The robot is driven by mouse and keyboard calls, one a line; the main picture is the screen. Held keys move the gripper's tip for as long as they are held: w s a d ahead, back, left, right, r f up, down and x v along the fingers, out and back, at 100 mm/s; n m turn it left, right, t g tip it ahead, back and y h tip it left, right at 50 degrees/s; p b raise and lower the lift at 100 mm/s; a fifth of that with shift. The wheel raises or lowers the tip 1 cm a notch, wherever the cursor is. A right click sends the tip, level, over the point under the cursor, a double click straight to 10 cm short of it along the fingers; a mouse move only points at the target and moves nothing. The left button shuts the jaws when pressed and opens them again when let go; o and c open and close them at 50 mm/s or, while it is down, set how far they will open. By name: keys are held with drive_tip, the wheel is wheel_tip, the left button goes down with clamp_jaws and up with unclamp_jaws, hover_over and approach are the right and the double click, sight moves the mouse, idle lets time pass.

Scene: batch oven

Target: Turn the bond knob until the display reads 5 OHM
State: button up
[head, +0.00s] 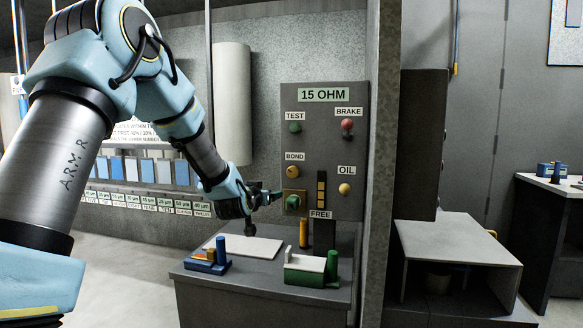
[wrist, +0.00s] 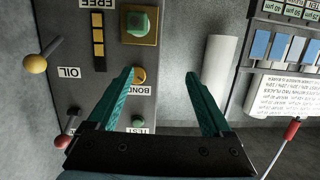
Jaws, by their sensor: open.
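The grey control panel (head: 322,140) has a display (head: 324,95) that reads 15 OHM. The bond knob (head: 292,172) is a small orange-yellow round knob under the BOND label. In the wrist view the bond knob (wrist: 140,75) shows beside the tip of the left finger, which partly hides it. My gripper (head: 275,196) is open and empty, a little left of and below the bond knob in the head view. Its two teal fingers (wrist: 160,76) are spread wide in the wrist view. I cannot tell whether a finger touches the knob.
A green knob on a yellow plate (head: 295,202) sits just below the bond knob. The green TEST button (head: 295,127), red BRAKE knob (head: 347,125) and yellow OIL knob (head: 344,189) are nearby. A white plate (head: 243,248) and a green fixture (head: 312,270) lie on the bench below.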

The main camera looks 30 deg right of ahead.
drive_tip(key=t+h, duration=0.1)
drive_tip(key=h, duration=0.1)
approach(292, 172)
drive_tip(key=p+x, duration=0.2)
drive_tip(key=x, duration=0.1)
drive_tip(key=p+x, duration=0.2)
drive_tip(key=x, duration=0.2)
drive_tip(key=shift+d+r+p, duration=0.2)
drive_tip(key=shift+r+p, duration=0.05)
drive_tip(key=shift+p, duration=0.05)
drive_tip(key=shift+x, duration=0.85)
drive_tip(key=shift+a+f, duration=0.1)
drive_tip(key=shift+f, duration=0.05)
clamp_jaws()
